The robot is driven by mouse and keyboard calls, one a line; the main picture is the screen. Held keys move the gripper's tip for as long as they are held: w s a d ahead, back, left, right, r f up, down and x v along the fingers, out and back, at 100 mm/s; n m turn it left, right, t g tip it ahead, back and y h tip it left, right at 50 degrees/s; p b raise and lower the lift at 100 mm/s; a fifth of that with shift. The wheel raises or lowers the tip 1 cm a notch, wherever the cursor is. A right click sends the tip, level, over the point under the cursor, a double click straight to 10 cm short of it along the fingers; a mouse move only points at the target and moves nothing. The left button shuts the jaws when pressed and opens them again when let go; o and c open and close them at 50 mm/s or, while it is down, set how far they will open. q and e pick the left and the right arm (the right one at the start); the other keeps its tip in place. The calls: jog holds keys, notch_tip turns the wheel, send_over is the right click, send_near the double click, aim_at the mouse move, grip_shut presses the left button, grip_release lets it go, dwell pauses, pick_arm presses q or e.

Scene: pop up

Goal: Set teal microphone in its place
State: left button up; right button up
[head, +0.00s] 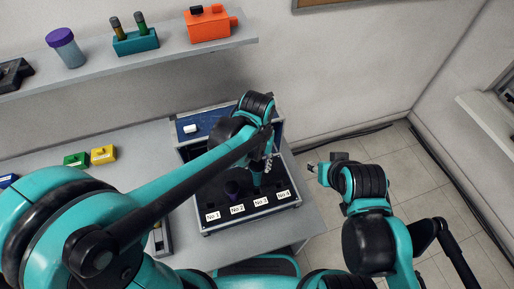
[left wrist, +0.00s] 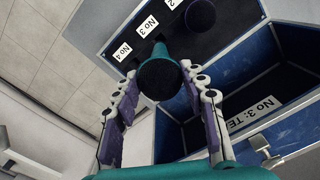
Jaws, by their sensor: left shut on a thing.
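The teal microphone (left wrist: 160,50) has a dark round head and shows between the fingers of my left gripper (left wrist: 162,95), which is shut on it. In the head view my left gripper (head: 268,150) is over the open case (head: 248,220), and the microphone's teal body (head: 257,167) points down near the No 3 label (head: 261,202). I cannot tell whether its lower end is inside the slot. A purple microphone (head: 232,187) stands by the No 2 label. My right gripper (head: 315,168) is off to the right of the case, seen too small to judge.
The case lid (head: 190,128) stands open at the back, with a lettered No 3 label (left wrist: 258,112) in the left wrist view. Yellow (head: 103,155) and green (head: 76,160) blocks lie on the table at left. A shelf (head: 150,62) with several items runs above.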

aim_at(257, 179)
pick_arm(q)
jog(key=shift+w, duration=0.2)
jog(key=shift+s, duration=0.1)
jog(key=shift+f+b, duration=1.75)
jog(key=shift+f, duration=0.6)
jog(key=shift+f+b, duration=2.65)
jog(key=shift+f, duration=0.5)
jog(key=o, duration=1.2)
jog(key=shift+o, duration=0.2)
notch_tip(257, 179, up, 12)
jog(key=shift+r, duration=0.1)
